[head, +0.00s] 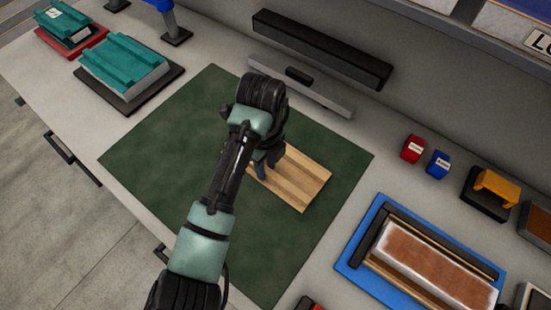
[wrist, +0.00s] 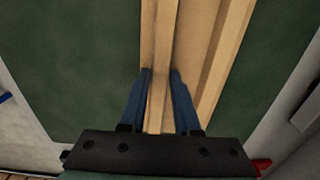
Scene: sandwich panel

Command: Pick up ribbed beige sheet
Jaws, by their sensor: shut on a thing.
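The ribbed beige sheet (head: 300,182) is a light wood-coloured panel with raised lengthwise ribs, on or just above the dark green mat (head: 150,160). My gripper (head: 268,170) is over the sheet's left part, and my arm hides that part in the head view. In the wrist view my gripper (wrist: 160,85) has its blue fingers on either side of one rib of the sheet (wrist: 158,40), shut on it. I cannot tell whether the sheet is lifted off the mat.
A long black bar (head: 320,48) lies at the back. Small red (head: 413,149) and blue (head: 438,164) blocks are at the right. A blue tray (head: 352,262) with a brown-topped panel is at the lower right.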

